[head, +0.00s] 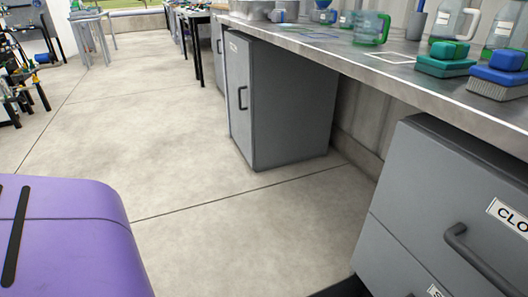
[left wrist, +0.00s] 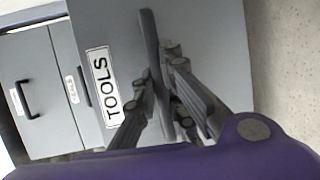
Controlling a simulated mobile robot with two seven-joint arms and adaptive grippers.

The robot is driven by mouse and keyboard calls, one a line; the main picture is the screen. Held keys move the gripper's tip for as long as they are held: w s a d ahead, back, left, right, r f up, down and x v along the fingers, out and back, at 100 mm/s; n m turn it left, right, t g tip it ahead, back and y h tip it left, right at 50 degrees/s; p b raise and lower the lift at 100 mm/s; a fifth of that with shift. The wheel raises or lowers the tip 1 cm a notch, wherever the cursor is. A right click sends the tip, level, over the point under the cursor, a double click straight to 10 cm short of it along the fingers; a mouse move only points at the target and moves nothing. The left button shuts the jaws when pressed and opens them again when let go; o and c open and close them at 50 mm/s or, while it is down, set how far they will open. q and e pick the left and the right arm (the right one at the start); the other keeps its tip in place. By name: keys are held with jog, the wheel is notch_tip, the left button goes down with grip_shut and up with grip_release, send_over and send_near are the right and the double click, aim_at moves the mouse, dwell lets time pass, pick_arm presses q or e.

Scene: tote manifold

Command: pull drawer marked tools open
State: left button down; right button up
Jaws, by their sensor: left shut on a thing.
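The drawer marked TOOLS shows in the left wrist view as a grey front (left wrist: 215,45) with a white label (left wrist: 102,85). Its dark bar handle (left wrist: 149,40) runs lengthwise down the middle of the picture. My left gripper (left wrist: 168,110) has its fingers on both sides of this handle and is shut on it. The lower part of the handle is partly hidden by the fingers. I cannot tell how far the drawer stands out. In the head view the TOOLS label and my left gripper do not show. My right gripper is in neither view.
In the head view a grey drawer unit (head: 430,170) with a label starting "CLO" stands at the right under the workbench (head: 330,55). A grey cabinet (head: 290,100) stands farther back. Brushes and jugs are on the bench. The concrete floor (head: 130,110) in the middle is clear.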

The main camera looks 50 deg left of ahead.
pick_arm(q)
jog(key=c, duration=1.8)
grip_release()
jog(key=v, duration=1.2)
jog(key=shift+s, duration=0.15)
